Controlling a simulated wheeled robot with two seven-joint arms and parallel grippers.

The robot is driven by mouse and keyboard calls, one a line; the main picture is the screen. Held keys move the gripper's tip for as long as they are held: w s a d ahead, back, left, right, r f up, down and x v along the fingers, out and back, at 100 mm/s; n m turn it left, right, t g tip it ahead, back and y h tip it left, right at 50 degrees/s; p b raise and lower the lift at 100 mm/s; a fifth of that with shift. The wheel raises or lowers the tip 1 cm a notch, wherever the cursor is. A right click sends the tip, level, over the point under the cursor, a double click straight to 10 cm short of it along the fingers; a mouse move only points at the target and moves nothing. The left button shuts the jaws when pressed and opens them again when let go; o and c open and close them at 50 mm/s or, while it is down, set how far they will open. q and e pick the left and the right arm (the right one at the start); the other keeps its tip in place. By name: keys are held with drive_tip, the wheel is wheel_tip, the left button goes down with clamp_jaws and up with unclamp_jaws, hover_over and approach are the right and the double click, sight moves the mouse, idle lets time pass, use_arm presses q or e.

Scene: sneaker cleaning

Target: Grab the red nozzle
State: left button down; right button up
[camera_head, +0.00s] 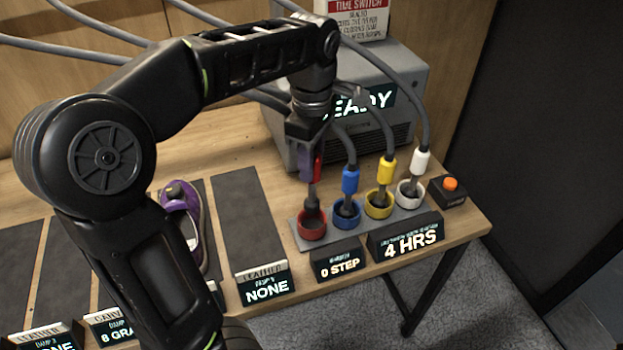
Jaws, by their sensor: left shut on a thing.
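The red nozzle (318,168) stands upright at the red ring holder (312,226), its dark tip reaching down into the ring. My left gripper (311,165) comes down from above and is shut on the nozzle's red body. The fingers cover much of the red part. The blue nozzle (350,180), yellow nozzle (386,170) and white nozzle (420,161) stand in their own rings to the right. My right gripper is not in view.
A grey machine (400,95) with a "READY" display stands behind the nozzles, with hoses above it. An orange button (451,184) is at the right. A purple sneaker (183,200) lies on a dark mat, partly behind my left arm. Label stands line the front edge.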

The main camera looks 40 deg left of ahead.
use_arm(q)
wheel_tip(320, 180, up, 4)
drive_tip(key=shift+f+p, duration=0.2)
drive_tip(key=shift+p, duration=1)
drive_tip(key=shift+f, duration=0.1)
